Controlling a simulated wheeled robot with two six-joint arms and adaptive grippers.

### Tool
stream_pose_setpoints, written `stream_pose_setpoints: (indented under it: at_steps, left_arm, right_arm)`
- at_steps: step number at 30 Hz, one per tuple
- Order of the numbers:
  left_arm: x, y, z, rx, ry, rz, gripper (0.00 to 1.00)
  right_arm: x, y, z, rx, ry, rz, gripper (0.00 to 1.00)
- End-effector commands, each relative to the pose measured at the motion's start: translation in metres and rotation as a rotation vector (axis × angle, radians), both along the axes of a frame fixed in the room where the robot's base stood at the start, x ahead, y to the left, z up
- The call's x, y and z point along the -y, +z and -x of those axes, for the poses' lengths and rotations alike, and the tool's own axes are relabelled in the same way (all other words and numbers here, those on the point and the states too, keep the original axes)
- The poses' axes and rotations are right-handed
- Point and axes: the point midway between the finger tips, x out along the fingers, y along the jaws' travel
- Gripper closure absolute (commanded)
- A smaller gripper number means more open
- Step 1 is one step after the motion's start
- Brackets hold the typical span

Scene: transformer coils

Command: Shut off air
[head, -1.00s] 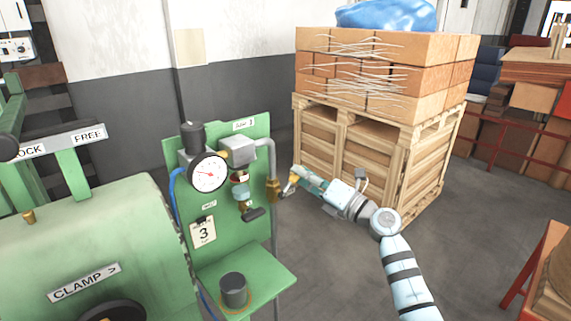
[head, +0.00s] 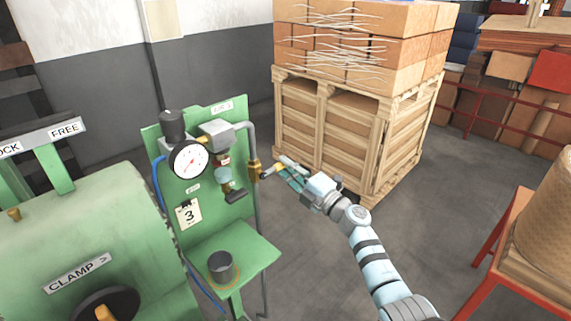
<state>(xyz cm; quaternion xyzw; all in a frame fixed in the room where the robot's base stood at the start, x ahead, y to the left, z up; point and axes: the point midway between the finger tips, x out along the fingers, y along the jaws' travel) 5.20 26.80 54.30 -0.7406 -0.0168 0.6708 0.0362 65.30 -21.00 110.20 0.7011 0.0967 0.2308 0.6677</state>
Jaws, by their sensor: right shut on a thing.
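A green air panel (head: 232,113) stands left of centre, with a round white gauge (head: 188,160) and a grey pipe running down its right side. A brass shut-off valve (head: 254,171) sits on that pipe. Its lever, with a yellow grip (head: 279,167), sticks out to the right of the valve. My right gripper (head: 284,169) reaches in from the right and is shut on the lever; its fingers partly hide the grip. The gauge reading is too small to tell. My left gripper is out of view.
A green machine (head: 75,225) with a CLAMP label fills the lower left. A grey cup (head: 222,265) sits on a green shelf (head: 252,252) below the panel. A pallet crate (head: 375,150) stacked with boxes stands behind my right arm. An orange-red stand (head: 497,245) is at right. Floor between is clear.

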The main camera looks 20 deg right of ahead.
Motion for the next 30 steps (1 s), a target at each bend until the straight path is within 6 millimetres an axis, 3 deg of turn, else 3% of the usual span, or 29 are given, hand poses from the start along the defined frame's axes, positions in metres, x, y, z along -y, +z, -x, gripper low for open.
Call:
stream_pose_setpoints:
  at_steps: [13,14,18,26,30]
  left_arm:
    - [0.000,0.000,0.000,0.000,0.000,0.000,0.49]
    - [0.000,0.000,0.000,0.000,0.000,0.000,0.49]
    - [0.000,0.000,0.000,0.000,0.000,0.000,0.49]
    - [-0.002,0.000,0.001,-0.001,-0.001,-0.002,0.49]
    - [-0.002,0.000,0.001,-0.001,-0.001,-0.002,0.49]
  right_arm:
    - [0.000,-0.005,0.001,-0.013,-0.001,-0.013,1.00]
    - [0.000,-0.005,0.001,-0.013,-0.001,-0.012,0.83]
    - [0.000,-0.004,0.000,-0.012,-0.001,-0.012,0.64]
    - [0.000,-0.003,0.000,-0.008,-0.001,-0.012,0.64]
    - [0.006,-0.006,0.011,-0.009,-0.002,-0.011,0.64]
